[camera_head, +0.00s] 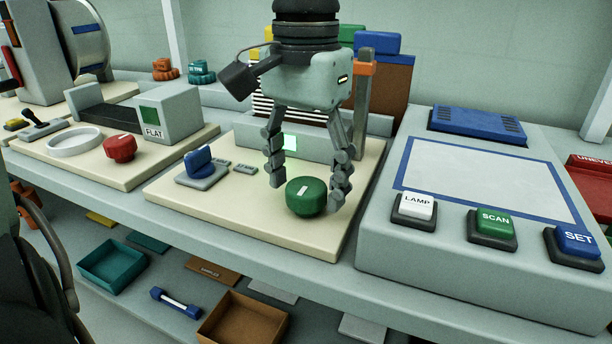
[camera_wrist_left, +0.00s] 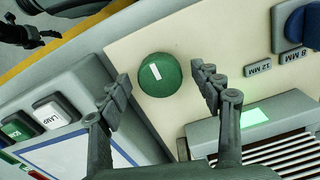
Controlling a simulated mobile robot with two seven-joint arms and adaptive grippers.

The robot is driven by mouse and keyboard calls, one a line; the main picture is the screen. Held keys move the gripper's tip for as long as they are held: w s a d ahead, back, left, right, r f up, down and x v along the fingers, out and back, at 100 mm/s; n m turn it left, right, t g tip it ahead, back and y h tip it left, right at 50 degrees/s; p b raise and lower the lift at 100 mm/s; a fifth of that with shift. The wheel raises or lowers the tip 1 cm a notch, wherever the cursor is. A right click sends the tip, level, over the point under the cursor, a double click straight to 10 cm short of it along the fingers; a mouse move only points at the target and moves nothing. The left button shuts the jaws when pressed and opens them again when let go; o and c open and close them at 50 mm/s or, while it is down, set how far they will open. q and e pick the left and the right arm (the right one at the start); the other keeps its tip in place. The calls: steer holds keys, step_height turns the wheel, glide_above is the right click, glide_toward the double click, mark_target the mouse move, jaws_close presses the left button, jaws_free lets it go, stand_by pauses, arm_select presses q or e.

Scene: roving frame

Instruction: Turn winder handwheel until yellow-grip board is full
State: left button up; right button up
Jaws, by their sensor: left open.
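My left gripper (camera_head: 306,190) reaches down from above, open, with its fingers on either side of a round green knob (camera_head: 305,198) with a white mark. In the left wrist view the knob (camera_wrist_left: 160,75) lies between and just past the open fingertips (camera_wrist_left: 160,90), with a gap on each side. I cannot tell whether this knob is the winder handwheel. A lit green square (camera_head: 289,142) and a striped black-and-white part (camera_head: 262,108) are behind the gripper. A small yellow piece (camera_head: 268,33) shows at the back; I make out no yellow-grip board. A dark jointed part, perhaps my right gripper (camera_wrist_left: 35,38), shows at the wrist view's corner.
A blue knob (camera_head: 198,162) stands left of the green one on the same cream plate. A console (camera_head: 480,140) with LAMP, SCAN and SET buttons is to the right. A red knob (camera_head: 120,148) and white ring (camera_head: 75,141) are left. Trays lie on the shelf below.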

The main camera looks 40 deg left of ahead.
mark_target(306, 187)
arm_select(q)
step_height(306, 187, up, 12)
stand_by(0.4)
stand_by(0.5)
